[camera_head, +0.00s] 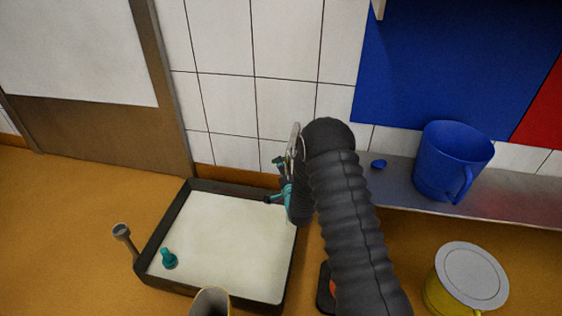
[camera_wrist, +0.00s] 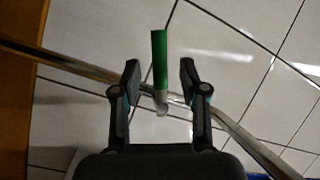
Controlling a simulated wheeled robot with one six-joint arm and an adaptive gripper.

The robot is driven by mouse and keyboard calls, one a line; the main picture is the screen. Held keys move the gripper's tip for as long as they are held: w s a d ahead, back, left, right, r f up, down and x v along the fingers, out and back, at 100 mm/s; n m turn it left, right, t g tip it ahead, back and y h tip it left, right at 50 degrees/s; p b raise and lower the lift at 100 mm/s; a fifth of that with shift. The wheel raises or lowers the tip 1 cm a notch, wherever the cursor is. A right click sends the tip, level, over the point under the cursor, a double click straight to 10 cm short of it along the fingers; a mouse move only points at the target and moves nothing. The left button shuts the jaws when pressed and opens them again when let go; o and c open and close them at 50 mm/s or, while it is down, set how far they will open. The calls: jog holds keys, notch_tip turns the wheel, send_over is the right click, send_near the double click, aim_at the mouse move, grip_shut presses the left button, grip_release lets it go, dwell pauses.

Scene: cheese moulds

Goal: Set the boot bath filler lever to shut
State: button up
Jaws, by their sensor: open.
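The filler lever (camera_wrist: 159,60) has a green grip and a pale metal lower end, and sits at a metal pipe (camera_wrist: 237,128). In the wrist view its grip points up in the picture. My gripper (camera_wrist: 160,72) is open, with one finger on each side of the lever. A gap shows between the grip and each finger, so I see no contact. The boot bath (camera_head: 163,226) is a black-rimmed tray with a pale inside, below and left of my gripper in the head view. There my arm hides most of the lever area.
A teal piece (camera_head: 168,258) is in the bath, and a grey-topped post (camera_head: 122,233) stands at its left. A blue mug (camera_head: 452,162) and a small blue piece (camera_head: 378,164) are on a metal shelf (camera_head: 400,190). A yellow lidded pot (camera_head: 468,278) is at lower right.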

jog(key=shift+x, duration=1.85)
grip_shut()
